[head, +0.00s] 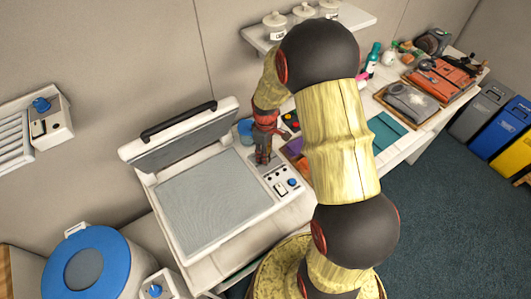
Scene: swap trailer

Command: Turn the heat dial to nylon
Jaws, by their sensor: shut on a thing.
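A press with a raised lid and a flat grey plate (205,200) stands on the counter. Its narrow white control panel (268,183) runs along the plate's right side. My gripper (264,160) reaches down onto the far end of this panel. It is shut on what appears to be the heat dial, which the fingers hide. The dial's pointer and any fabric labels, nylon included, cannot be read. Nearer on the panel are a small blue knob (292,182) and dark switches, apart from the gripper.
The raised lid (180,138) with its black handle stands left of my gripper. A blue cup (245,130) is behind it. My arm hides part of the counter at right. A blue-lidded round machine (105,262) stands at lower left, and a wall box with a blue knob (41,104) hangs left.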

